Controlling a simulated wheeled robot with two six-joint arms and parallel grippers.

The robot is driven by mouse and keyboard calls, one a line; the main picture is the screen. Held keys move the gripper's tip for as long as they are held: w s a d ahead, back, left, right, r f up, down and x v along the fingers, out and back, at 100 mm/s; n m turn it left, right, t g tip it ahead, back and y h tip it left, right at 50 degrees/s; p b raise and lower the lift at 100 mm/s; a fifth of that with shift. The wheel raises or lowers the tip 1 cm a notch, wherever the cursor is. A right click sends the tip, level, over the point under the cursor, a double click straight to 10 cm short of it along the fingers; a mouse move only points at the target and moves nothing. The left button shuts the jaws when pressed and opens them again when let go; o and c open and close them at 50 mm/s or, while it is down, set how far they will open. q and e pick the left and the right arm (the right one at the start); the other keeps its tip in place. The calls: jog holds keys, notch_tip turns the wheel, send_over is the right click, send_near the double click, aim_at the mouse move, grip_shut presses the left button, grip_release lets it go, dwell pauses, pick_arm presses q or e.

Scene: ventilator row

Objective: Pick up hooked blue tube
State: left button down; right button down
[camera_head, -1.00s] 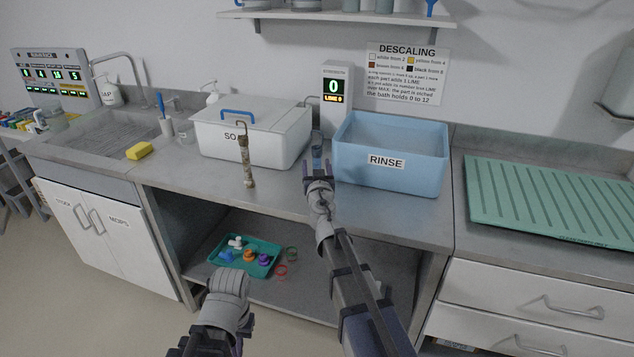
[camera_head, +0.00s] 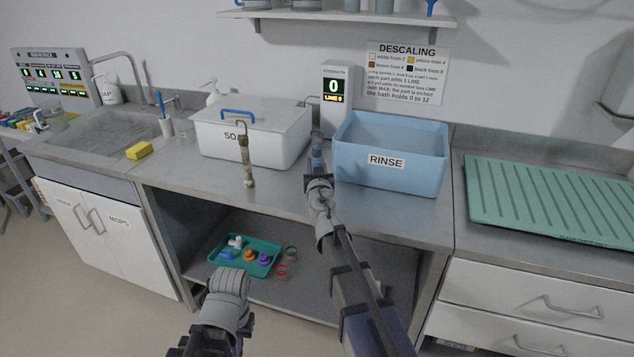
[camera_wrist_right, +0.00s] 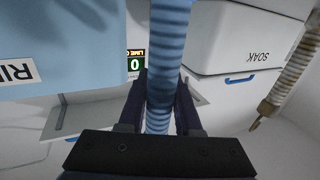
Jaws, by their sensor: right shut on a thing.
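The ribbed hooked blue tube (camera_wrist_right: 165,60) stands between the fingers of my right gripper (camera_wrist_right: 160,98) in the right wrist view. The gripper is shut on it.
A brown-stained hooked tube (camera_head: 247,160) stands in front of the white lidded SOAK tub (camera_head: 275,140). The blue RINSE tub (camera_head: 400,178) is close on the right, with a display post (camera_head: 336,110) behind. A teal tray (camera_head: 225,268) lies on the lower shelf.

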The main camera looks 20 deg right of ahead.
aim_at(316, 149)
jog(key=shift+r, duration=0.15)
notch_tip(316, 149, up, 10)
jog(key=p, duration=1)
